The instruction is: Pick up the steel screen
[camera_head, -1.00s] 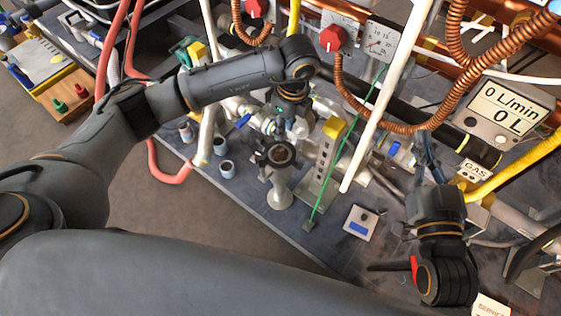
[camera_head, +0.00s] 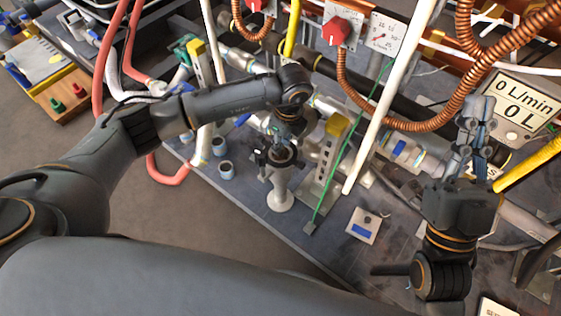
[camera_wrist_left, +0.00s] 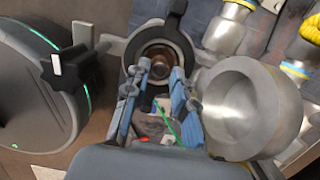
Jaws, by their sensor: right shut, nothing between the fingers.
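My left gripper (camera_head: 284,146) points down over a pale round stand (camera_head: 281,192) with a dark ring on top. In the left wrist view my left gripper (camera_wrist_left: 160,72) is open, its blue-grey fingers apart with nothing held between them. Just beyond the fingertips is the dark ring (camera_wrist_left: 174,14) with a steel-rimmed, brownish round opening inside it. I cannot tell for sure whether the steel screen is that round metal part. My right gripper (camera_head: 477,125) is shut and empty at the right, fingers pointing up, in front of the flow display (camera_head: 512,100).
A large metal cup (camera_wrist_left: 250,105) stands right beside my left fingers, and a round body with a black knob (camera_wrist_left: 72,68) is at the left. Small cups (camera_head: 224,170) stand left.

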